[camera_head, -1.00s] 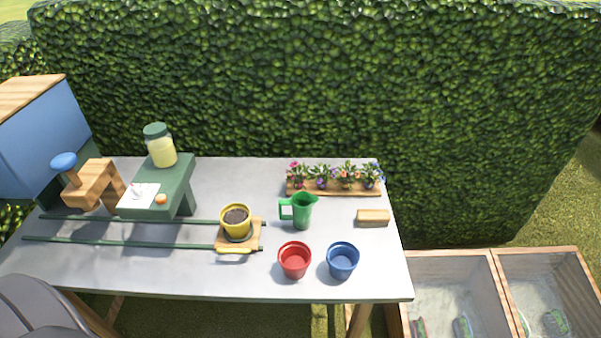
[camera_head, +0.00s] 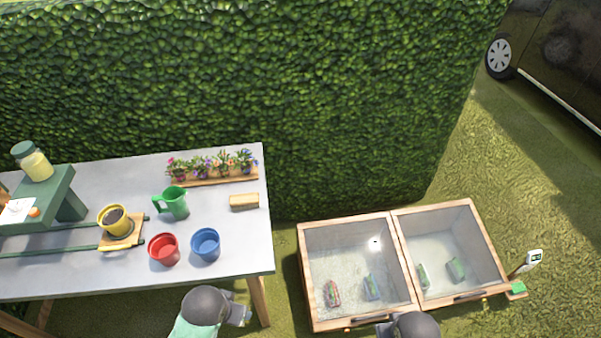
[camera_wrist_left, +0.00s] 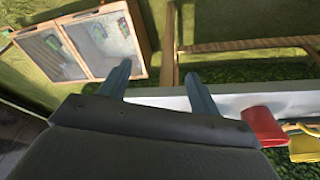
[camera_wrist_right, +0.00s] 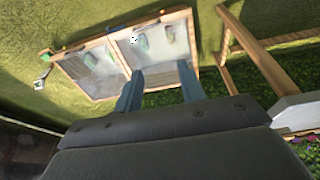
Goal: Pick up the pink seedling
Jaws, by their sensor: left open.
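The pink seedling (camera_head: 177,169) is the leftmost of several small flowering plants in a wooden rack (camera_head: 215,179) at the back right of the grey table. Purple, orange and blue flowers stand to its right in the same rack. My left gripper (camera_wrist_left: 156,70) shows in the left wrist view with its two fingers apart and nothing between them. My right gripper (camera_wrist_right: 159,69) shows in the right wrist view, also open and empty. In the head view only parts of my arms show at the bottom, well away from the seedling.
On the table (camera_head: 100,270) stand a green jug (camera_head: 171,204), red pot (camera_head: 164,249), blue pot (camera_head: 205,245), yellow pot (camera_head: 113,220) and wooden block (camera_head: 244,201). A hedge rises behind. Two glass-topped wooden frames (camera_head: 402,262) stand right of the table. Grass lies open farther right.

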